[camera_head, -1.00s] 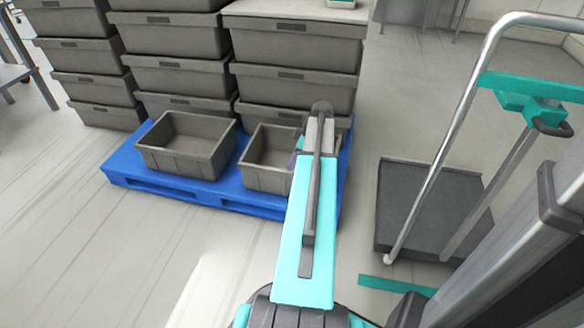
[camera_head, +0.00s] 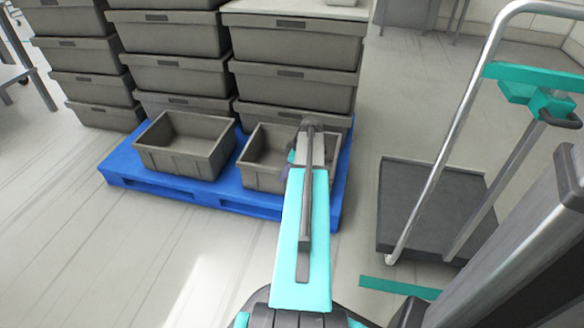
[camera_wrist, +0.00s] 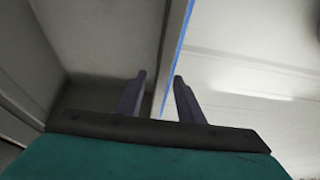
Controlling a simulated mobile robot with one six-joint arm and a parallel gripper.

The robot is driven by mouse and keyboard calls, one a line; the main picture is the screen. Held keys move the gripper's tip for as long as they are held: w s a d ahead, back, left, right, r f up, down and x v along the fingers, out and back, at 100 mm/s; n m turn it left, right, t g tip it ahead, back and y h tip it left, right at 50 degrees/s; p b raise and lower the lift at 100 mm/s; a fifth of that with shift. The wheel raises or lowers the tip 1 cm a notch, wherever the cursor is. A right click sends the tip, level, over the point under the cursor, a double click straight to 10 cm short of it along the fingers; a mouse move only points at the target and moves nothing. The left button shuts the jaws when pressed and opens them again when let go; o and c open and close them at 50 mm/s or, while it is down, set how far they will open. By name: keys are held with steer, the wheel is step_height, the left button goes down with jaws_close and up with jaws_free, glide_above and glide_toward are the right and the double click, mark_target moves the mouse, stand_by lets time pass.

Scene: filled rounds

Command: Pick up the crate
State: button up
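Two open, empty-looking grey crates stand in front on the blue pallet: a left crate (camera_head: 184,160) and a right crate (camera_head: 262,177). My arm covers part of the right crate in the head view. My gripper (camera_wrist: 160,76) is open in the wrist view, its two dark fingers apart. A crate wall (camera_wrist: 172,50) runs between the fingers, with the crate's inside to the left and the floor to the right. A gap shows beside the wall, so the fingers do not grip it. In the head view, the gripper is mostly hidden by my arm.
Tall stacks of closed grey crates (camera_head: 295,85) stand behind the open ones. The blue pallet (camera_head: 130,172) lies under them. A dark platform cart (camera_head: 415,215) with a metal handle stands at right. Floor is clear at front left.

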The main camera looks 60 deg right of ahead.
steer(key=b+x, duration=0.3)
steer(key=x, duration=0.2)
steer(key=shift+w+a, duration=0.1)
steer(key=shift+w, duration=0.05)
stand_by(0.4)
stand_by(0.4)
jaws_close()
steer(key=shift+r, duration=0.1)
stand_by(1.2)
